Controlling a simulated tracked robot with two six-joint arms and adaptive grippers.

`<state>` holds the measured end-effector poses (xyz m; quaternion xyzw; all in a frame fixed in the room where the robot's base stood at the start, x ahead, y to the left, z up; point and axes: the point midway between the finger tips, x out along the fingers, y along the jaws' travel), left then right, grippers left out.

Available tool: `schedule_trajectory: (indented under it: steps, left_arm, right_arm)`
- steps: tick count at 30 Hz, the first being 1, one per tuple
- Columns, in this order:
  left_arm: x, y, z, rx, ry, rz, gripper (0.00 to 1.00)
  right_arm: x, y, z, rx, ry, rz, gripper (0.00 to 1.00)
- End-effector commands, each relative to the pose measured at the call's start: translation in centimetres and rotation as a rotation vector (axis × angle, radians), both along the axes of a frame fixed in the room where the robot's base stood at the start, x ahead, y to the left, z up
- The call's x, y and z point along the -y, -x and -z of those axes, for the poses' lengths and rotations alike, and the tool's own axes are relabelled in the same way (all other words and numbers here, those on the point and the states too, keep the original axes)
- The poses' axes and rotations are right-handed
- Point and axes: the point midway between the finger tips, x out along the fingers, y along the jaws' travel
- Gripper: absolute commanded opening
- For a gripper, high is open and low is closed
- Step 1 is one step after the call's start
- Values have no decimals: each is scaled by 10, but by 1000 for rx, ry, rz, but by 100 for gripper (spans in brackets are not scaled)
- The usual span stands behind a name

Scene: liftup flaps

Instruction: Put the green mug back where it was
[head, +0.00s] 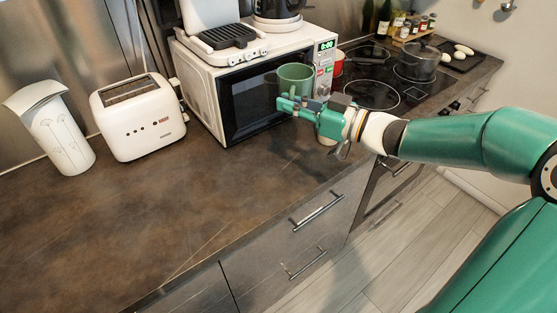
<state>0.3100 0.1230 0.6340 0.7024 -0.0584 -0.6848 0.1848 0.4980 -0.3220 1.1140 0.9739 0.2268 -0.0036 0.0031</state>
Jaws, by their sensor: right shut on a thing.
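The green mug (295,77) is upright in front of the microwave's door, seemingly held above the counter. My right gripper (290,103) comes in from the right and is shut on the mug at its lower part. The fingers cover part of the mug's bottom, and its handle cannot be made out. My left gripper is not in view.
A toaster (140,120) and a white container (55,130) stand left. A red item (338,62) and a pot (418,62) are right. The brown counter (150,205) is clear in front.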

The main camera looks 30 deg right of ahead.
Motion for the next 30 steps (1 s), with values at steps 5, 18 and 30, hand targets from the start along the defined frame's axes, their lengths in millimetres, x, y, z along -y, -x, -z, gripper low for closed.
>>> schedule_trajectory:
  steps: [5,18,30]
  left_arm:
    - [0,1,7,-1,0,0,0]
    - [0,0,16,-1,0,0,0]
    - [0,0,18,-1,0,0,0]
  right_arm:
    - [-9,-7,42,-7,-8,-22,0]
    - [-15,-11,144,-3,-4,-35,0]
    - [-15,-11,184,-2,-5,-35,0]
